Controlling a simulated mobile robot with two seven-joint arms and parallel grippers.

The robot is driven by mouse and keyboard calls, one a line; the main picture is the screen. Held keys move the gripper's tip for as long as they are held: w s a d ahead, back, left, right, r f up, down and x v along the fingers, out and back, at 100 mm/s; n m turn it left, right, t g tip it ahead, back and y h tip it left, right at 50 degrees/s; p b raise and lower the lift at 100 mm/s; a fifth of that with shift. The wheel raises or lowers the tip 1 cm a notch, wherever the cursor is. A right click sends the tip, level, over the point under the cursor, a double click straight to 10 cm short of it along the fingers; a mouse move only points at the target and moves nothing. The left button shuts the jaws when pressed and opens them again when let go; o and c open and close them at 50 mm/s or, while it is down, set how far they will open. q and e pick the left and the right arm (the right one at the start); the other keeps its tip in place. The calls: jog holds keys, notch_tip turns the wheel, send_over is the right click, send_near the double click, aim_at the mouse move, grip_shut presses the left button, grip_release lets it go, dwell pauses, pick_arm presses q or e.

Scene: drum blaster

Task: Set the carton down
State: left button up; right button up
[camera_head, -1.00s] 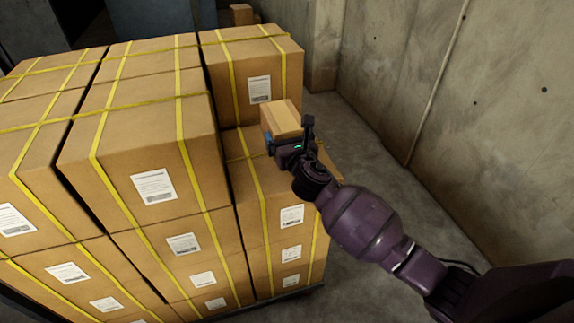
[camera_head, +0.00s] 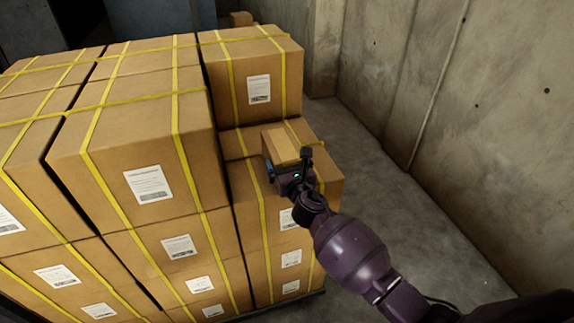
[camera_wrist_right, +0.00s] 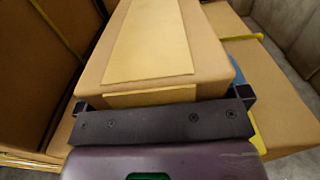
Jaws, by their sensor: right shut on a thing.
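A small brown carton (camera_head: 284,146) with a pale tape strip is held in my right gripper (camera_head: 290,170). It also shows in the right wrist view (camera_wrist_right: 160,50), where the gripper's fingers lie along its two sides. In the head view the carton appears over the top of a lower strapped box stack (camera_head: 322,167), in the gap in front of a taller box (camera_head: 286,72). I cannot tell whether its underside touches the stack. My left gripper is not in view.
Large strapped boxes (camera_head: 140,150) rise higher just left of the carton. A concrete wall (camera_head: 490,120) stands to the right, with bare floor (camera_head: 400,215) between it and the stack. A small box (camera_head: 241,19) shows far back.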

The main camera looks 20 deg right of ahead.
jog(key=o, duration=1)
jog(key=shift+o, duration=0.2)
jog(key=shift+r, duration=0.1)
jog(key=s, duration=1.2)
jog(key=shift+d+p, duration=0.25)
jog(key=shift+p, duration=0.05)
